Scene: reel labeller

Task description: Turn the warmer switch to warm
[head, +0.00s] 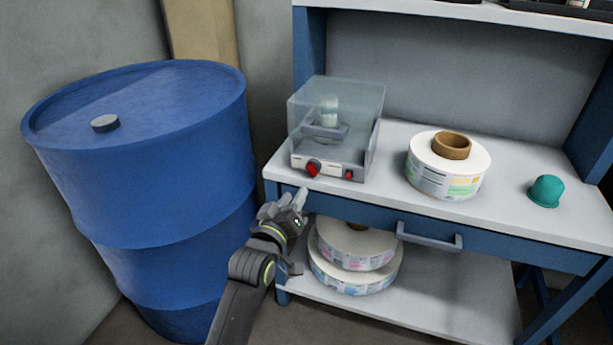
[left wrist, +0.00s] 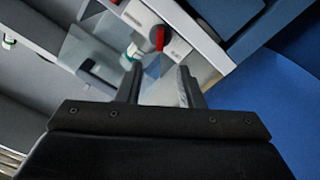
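The warmer (head: 325,164) is a pale box under a clear cover at the left end of the bench top. A knob with a red pointer (head: 313,169) is on its front panel, left of centre. A small red switch or light (head: 349,174) is on the right of that panel. I cannot read the panel marks. My left gripper (head: 299,198) is just in front of and below the knob, apart from it. In the left wrist view, its fingers (left wrist: 160,82) are open and empty, with the red pointer (left wrist: 160,39) beyond them. My right gripper is not in view.
A blue drum (head: 150,165) stands close on the left. A label reel (head: 448,170) and a teal dome-shaped object (head: 546,191) sit on the bench (head: 390,155) to the right. A drawer handle (head: 430,237) juts out below. More reels (head: 352,275) lie on the lower shelf.

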